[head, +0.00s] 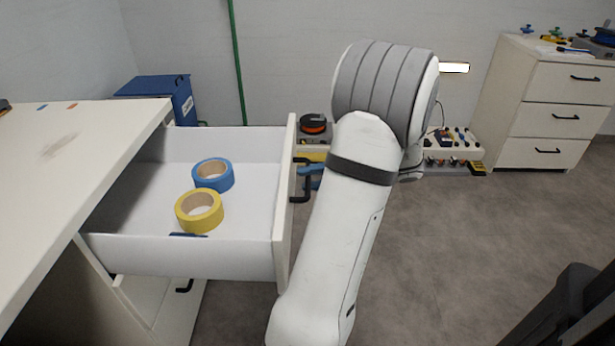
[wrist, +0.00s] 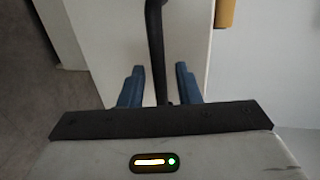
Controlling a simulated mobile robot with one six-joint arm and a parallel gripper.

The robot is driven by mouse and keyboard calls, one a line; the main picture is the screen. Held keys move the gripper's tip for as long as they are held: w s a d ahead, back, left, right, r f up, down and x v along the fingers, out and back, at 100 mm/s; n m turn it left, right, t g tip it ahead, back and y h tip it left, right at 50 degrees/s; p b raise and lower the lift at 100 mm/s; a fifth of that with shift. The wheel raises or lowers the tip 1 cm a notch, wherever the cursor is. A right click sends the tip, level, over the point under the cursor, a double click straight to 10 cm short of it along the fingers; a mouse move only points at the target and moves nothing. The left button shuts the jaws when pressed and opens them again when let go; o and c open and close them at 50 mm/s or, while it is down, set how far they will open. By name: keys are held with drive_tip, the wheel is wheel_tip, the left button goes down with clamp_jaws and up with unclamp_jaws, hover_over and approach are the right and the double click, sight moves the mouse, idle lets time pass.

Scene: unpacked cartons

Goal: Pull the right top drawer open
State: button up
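The drawer (head: 180,257) stands far out of the white cabinet under the worktop at left in the head view. Its black handle (head: 301,187) is on the outer face of the drawer front (head: 284,210). My gripper (head: 309,170) is at this handle, largely hidden behind my arm. In the wrist view, the two blue fingers of my gripper (wrist: 159,70) are apart, with the black handle (wrist: 155,40) running between them. A gap shows on the right side of the handle, so the fingers do not clamp it.
A blue tape roll (head: 213,175) and a yellow tape roll (head: 200,211) lie in the drawer. A white chest of drawers (head: 550,105) stands at back right.

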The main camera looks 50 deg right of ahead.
drive_tip(key=p+v, duration=0.1)
drive_tip(key=v, duration=0.5)
drive_tip(key=shift+s+p, duration=0.25)
drive_tip(key=shift+p, duration=0.15)
drive_tip(key=shift+d+r, duration=0.1)
